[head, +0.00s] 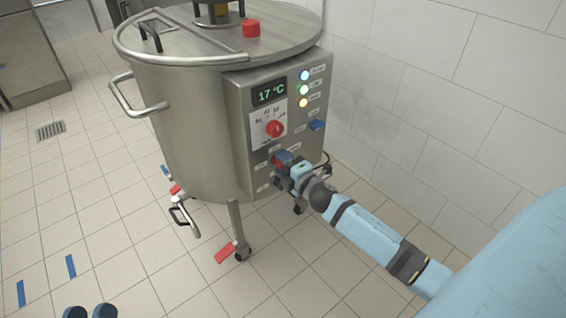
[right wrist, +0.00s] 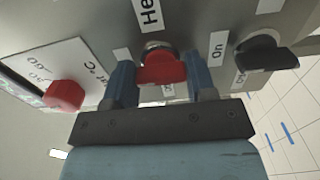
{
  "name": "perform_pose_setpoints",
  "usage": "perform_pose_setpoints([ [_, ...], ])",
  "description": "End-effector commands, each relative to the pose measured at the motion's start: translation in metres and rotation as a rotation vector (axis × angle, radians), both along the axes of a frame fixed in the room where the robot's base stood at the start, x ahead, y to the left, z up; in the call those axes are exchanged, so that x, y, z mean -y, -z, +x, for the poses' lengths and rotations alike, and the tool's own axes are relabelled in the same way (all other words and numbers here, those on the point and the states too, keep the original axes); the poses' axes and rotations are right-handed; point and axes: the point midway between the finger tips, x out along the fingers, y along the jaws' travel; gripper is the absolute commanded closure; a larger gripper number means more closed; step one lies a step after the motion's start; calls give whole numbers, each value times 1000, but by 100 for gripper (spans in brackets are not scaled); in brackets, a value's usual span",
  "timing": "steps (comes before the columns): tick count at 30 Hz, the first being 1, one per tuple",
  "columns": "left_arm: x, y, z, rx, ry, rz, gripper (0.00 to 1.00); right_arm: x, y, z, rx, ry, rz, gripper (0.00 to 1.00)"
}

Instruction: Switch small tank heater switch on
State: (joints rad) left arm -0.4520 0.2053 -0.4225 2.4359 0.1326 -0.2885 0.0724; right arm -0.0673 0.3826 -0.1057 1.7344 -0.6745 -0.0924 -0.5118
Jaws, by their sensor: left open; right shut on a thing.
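The small tank (head: 190,125) is a steel vessel on castors with a control box (head: 240,125) on its right side. A red rotary switch (right wrist: 162,68), partly visible in the head view (head: 277,162), sits low on the box, beside an "On" label (right wrist: 217,48) and under a label starting "He" (right wrist: 149,12). My right gripper (head: 287,164) is shut on this red switch, one finger on each side. Whether it points to On is unclear. My left gripper (head: 90,312) shows only as two dark, separated fingertips at the bottom edge, open and empty.
Above the red switch are a red dial (head: 274,128), a 17 °C display (head: 269,93) and lit lamps (head: 304,89). A black knob (right wrist: 265,52) is to its right in the wrist view. A tiled wall (head: 450,110) stands close at right; floor at left is clear.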

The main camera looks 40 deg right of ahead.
Motion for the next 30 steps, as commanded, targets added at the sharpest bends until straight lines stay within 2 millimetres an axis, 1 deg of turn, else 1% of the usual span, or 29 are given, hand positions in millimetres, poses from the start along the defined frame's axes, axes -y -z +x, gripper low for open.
perform_pose_setpoints([
  [8, 0, -2, 2, 7, 0, 1, 57, 0, 0, 0, 1, 1, 3, 73],
  [9, 0, -3, 2, 9, 1, 1, 57, 0, 0, 0, 1, 1, 3, 47],
  [11, 0, -3, 2, 10, 1, 0, 57, 0, 0, 0, 1, 1, 3, 33],
  [12, 0, -4, 2, 12, 0, 0, 57, 0, 0, 0, 1, 1, 3, 24],
  [20, -1, -7, 2, 16, 0, -1, 57, 0, 0, 0, 0, 0, 2, 23],
  [23, -1, -8, 2, 17, 0, -1, 57, 0, 0, -5, 0, 0, 2, 23],
  [26, -1, -13, 2, 25, -3, -4, 57, 1, -1, -17, -2, 0, 3, 23],
  [29, -2, -19, 2, 43, -8, -12, 57, 2, -1, -36, -3, 1, 4, 23],
  [30, -2, -21, 1, 48, -9, -15, 57, 3, -1, -46, -3, 0, 5, 23],
])
